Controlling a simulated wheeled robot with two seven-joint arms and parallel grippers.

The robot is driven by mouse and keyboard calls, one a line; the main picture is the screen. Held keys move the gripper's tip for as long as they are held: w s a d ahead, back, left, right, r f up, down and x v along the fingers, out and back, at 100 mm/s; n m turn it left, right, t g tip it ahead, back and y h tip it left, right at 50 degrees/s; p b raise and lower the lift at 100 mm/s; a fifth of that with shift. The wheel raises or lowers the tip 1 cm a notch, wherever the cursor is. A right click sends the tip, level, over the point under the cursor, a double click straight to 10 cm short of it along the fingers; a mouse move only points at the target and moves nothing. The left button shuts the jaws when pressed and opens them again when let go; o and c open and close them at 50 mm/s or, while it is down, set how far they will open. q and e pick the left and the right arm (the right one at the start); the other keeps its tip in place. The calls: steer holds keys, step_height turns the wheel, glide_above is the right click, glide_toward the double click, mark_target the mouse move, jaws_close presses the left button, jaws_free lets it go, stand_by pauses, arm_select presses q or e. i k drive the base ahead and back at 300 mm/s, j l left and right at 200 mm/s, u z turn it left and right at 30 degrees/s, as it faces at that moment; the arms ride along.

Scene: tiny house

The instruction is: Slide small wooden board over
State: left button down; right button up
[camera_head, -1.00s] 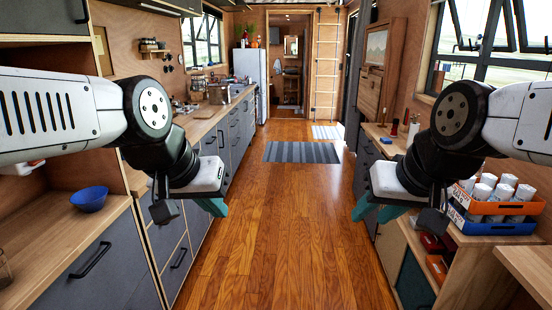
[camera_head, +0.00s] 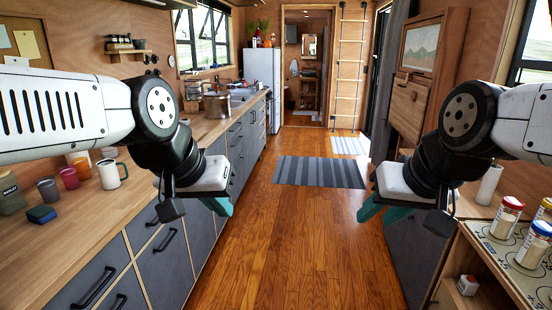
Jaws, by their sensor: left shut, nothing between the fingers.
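A small wooden board with a dark handle slot (camera_head: 408,108) is on the right wall unit, below a framed mountain picture. I cannot tell whether it is the board named in the task. My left gripper (camera_head: 222,207) hangs at the left over the aisle beside the counter, shut and empty, with teal fingertips. My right gripper (camera_head: 368,208) hangs at the right over the aisle, its teal fingers pointing down-left. Its jaw opening cannot be made out. Both grippers are well short of the board and touch nothing.
Jars (camera_head: 506,218) stand on the right on a patterned top. The wooden floor (camera_head: 285,240) is clear up to a striped rug (camera_head: 318,171).

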mark_target(197, 136)
steer(key=i+u, duration=0.1)
steer(key=i, duration=0.75)
steer(key=i+u, duration=0.15)
steer(key=i, duration=0.65)
steer(key=i+u, duration=0.45)
steer(key=i+l+u, duration=0.2)
steer(key=i+u, duration=0.3)
steer(key=i+j+u, duration=0.1)
steer(key=i+u, duration=0.35)
steer(key=u, duration=0.25)
steer(key=i+u, duration=0.35)
steer(key=k, duration=0.1)
